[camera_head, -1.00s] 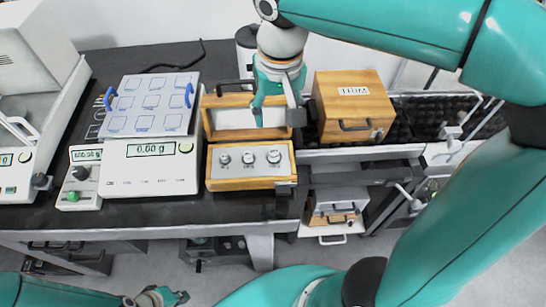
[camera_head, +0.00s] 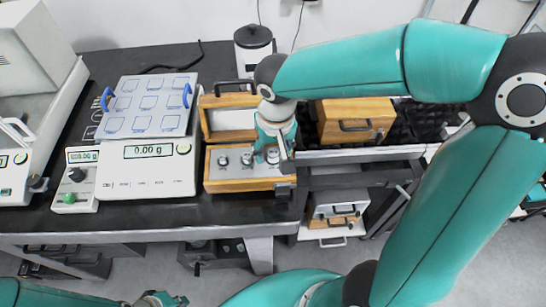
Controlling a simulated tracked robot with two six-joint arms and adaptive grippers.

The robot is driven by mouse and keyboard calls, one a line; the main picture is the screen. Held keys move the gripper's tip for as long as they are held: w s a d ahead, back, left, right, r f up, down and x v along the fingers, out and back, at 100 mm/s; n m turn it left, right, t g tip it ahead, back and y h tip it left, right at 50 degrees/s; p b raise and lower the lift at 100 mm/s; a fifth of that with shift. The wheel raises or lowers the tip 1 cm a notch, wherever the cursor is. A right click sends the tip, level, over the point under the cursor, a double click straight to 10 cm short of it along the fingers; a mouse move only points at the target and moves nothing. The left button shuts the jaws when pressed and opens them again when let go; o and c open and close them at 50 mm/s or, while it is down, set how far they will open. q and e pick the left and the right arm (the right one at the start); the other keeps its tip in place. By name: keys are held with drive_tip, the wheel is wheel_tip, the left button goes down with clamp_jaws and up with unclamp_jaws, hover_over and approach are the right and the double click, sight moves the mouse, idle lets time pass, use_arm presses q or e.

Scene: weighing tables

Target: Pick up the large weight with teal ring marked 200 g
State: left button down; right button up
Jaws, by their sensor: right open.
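Several small metal weights stand in a row in an open wooden case (camera_head: 237,185): a left one (camera_head: 223,161), a middle one (camera_head: 247,160) and a right one (camera_head: 273,156). Their markings and ring colours are too small to read, so I cannot tell which is the 200 g one. My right gripper (camera_head: 272,158) is open and down at the right weight, with its fingers at either side of it; contact cannot be made out. My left gripper (camera_head: 172,300) is at the bottom edge, away from the case, and partly cut off; its opening is unclear.
The case's raised lid (camera_head: 232,120) stands behind the weights. A balance (camera_head: 148,177) reading 0.00 g and a tray (camera_head: 150,105) with blue handles are to the left. A closed wooden box (camera_head: 356,120) is at right, a dark-topped canister (camera_head: 253,50) behind.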

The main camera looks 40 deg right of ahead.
drive_tip(key=shift+c, duration=0.2)
clamp_jaws()
idle(0.4)
